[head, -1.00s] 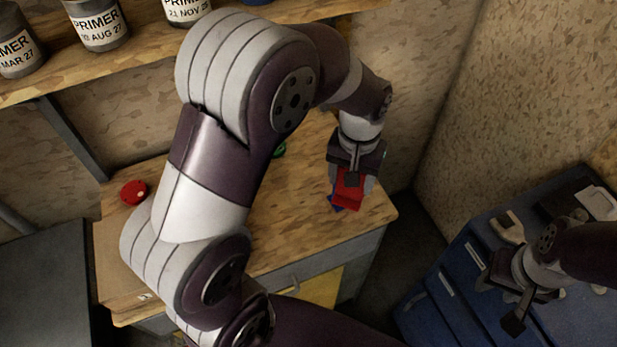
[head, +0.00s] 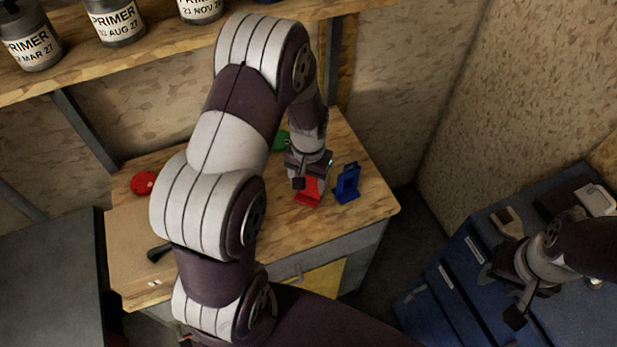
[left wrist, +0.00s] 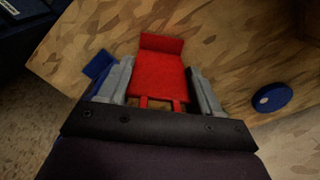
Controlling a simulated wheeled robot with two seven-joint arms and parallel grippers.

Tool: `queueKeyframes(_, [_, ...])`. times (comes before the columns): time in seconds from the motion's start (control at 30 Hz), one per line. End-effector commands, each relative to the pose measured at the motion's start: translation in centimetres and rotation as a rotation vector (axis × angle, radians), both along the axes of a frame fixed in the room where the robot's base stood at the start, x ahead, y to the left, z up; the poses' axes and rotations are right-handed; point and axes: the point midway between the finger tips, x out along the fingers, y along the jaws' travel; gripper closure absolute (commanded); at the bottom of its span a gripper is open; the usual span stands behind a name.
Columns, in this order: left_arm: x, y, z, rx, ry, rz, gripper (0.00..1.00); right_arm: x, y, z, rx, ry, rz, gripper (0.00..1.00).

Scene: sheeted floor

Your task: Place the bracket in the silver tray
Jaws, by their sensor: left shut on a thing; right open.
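My left gripper (head: 307,178) is shut on a red bracket (head: 309,193) over the right part of the wooden worktop. In the left wrist view the red bracket (left wrist: 160,72) sits between the two grey fingers, with its bent end outward. I cannot tell whether it touches the wood. A blue bracket (head: 347,184) stands on the worktop just right of the gripper; part of a blue thing (left wrist: 98,66) shows beside a finger. My right gripper (head: 506,295) is open and empty over the blue cabinet. I cannot make out a silver tray; my left arm hides part of the worktop.
On the worktop (head: 345,228) are a red round thing (head: 143,183), a green thing (head: 281,140) and a black handle-like thing (head: 159,252). A blue disc (left wrist: 272,97) shows in the wrist view. Primer cans (head: 117,22) stand on the shelf above. The blue cabinet (head: 450,262) is at right.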

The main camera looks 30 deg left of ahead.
Motion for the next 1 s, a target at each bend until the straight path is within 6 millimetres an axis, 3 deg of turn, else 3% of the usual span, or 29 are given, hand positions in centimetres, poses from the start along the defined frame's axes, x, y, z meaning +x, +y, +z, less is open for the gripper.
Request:
queueKeyframes(0.07, [0.0,0.0,-0.3,0.000,0.000,0.000,0.79,0.0,0.0,-0.2,0.000,0.000,0.000,0.57])
queueKeyframes(0.1, [0.0,0.0,-0.3,0.000,0.001,0.000,0.30,0.0,0.0,-0.2,0.000,0.000,0.000,0.57])
queueKeyframes(0.17, [0.0,0.0,-0.2,0.000,0.001,0.000,0.11,0.0,0.0,-0.1,0.000,0.000,0.000,0.57])
queueKeyframes(0.53, [0.1,0.0,0.6,0.000,-0.002,0.000,0.11,0.0,0.0,0.0,0.000,0.000,0.000,0.57])
queueKeyframes(0.83, [0.1,0.0,8.1,0.000,-0.006,0.000,0.11,0.0,0.0,-0.8,0.000,0.000,0.000,0.57])
queueKeyframes(1.0, [0.1,0.0,11.1,0.000,-0.001,0.000,0.11,0.0,0.0,-0.9,0.000,0.000,0.000,0.57])
